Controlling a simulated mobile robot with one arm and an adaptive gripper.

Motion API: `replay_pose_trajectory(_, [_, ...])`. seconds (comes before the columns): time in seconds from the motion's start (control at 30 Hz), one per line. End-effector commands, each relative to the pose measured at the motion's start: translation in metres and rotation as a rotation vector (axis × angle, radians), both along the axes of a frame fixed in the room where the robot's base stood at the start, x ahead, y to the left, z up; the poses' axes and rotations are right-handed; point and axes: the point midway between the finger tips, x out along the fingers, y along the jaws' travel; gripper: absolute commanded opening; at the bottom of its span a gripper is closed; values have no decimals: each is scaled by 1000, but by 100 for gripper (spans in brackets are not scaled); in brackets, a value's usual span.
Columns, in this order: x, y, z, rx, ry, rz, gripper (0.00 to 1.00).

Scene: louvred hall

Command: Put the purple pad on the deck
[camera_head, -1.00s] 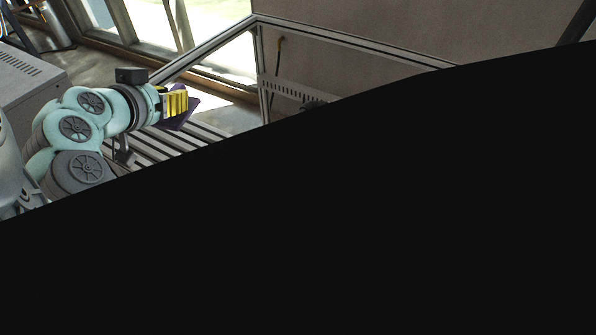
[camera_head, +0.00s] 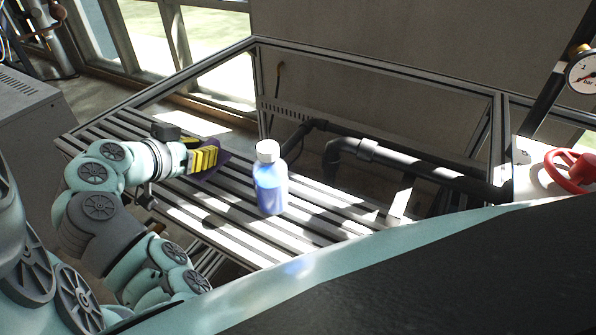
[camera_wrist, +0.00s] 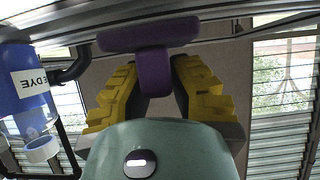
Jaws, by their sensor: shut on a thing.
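The purple pad (camera_wrist: 153,74) shows in the wrist view between the yellow fingers of my gripper (camera_wrist: 155,88), with a wider purple bar across its far end. In the head view only a dark purple edge of the pad (camera_head: 221,158) shows beyond my gripper (camera_head: 205,160). My gripper is shut on the pad, at the left part of the slatted deck (camera_head: 205,222). I cannot tell whether the pad touches the slats.
A blue bottle with a white cap (camera_head: 269,185) stands on the deck right of my gripper; it also shows in the wrist view (camera_wrist: 24,85). A metal frame (camera_head: 380,75) and dark pipes (camera_head: 400,160) lie behind. A red valve wheel (camera_head: 572,172) is at right.

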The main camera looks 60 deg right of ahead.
Motion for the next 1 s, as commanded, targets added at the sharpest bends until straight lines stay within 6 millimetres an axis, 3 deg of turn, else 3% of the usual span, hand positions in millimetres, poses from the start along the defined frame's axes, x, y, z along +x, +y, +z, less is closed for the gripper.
replay_pose_trajectory(0.13, [0, 1, -15, -2, 2, 3, 0])
replay_pose_trajectory(0.57, [1, 0, -21, -3, -1, 4, 0])
replay_pose_trajectory(0.6, [1, 1, -19, -3, -1, 4, 24])
replay_pose_trajectory(0.7, [1, 0, -19, -3, -1, 4, 34])
replay_pose_trajectory(0.77, [1, 0, -19, -2, -1, 4, 41])
replay_pose_trajectory(1.0, [0, 0, -19, -2, -1, 3, 41])
